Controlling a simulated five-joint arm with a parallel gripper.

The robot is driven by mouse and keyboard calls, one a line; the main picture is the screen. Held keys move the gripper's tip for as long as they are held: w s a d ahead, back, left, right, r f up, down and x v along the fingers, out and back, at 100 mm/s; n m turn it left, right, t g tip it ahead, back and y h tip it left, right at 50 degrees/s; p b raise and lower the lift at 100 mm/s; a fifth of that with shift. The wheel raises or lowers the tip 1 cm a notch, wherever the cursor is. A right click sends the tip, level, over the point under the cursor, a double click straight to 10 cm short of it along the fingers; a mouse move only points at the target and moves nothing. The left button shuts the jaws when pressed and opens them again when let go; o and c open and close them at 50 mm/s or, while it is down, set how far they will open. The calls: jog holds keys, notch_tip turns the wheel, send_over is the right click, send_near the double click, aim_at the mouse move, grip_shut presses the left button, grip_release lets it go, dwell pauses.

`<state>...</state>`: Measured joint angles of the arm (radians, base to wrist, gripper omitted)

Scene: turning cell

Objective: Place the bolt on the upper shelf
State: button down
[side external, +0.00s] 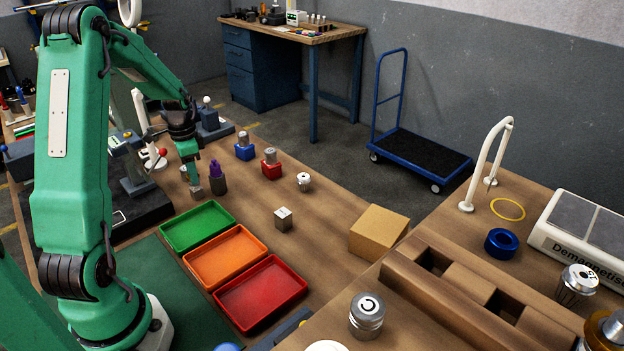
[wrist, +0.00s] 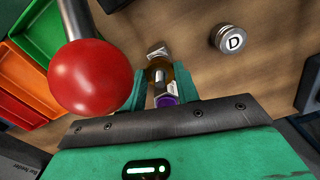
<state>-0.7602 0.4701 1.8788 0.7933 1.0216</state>
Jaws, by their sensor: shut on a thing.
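My gripper (side external: 194,176) points down over the far left of the wooden bench. Its fingers (wrist: 161,88) are shut on a small metal piece, which I take to be the bolt; its grey end (side external: 196,192) shows just below the fingertips. In the wrist view, the bolt's grey end (wrist: 158,53) shows beyond a brass-coloured round part between the fingers. The fingers hide much of it. I cannot tell whether it touches the bench. I cannot make out the upper shelf in either view.
A dark bottle with a purple top (side external: 217,178) stands close right of my gripper. A red ball knob (wrist: 85,75) looms near in the wrist view. Green (side external: 168,242), orange and red trays lie nearer. A metal cube (side external: 283,219) and a cardboard box (side external: 378,232) stand to the right.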

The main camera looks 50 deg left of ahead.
jog(key=shift+r, duration=0.5)
notch_tip(320, 180, up, 3)
jog(key=w+d+r, duration=0.2)
jog(key=d+r, duration=0.5)
jog(key=d, duration=0.4)
jog(key=shift+w+d, duration=0.2)
jog(key=shift+w, duration=0.1)
jog(key=w+d+r+n, duration=0.1)
jog(key=w+d, duration=0.1)
jog(key=d, duration=0.7)
jog(key=w+d+r+n, duration=0.1)
jog(key=w+d+n, duration=0.1)
jog(key=d, duration=0.8)
jog(key=shift+w+r, duration=0.2)
jog(key=shift+w, duration=0.65)
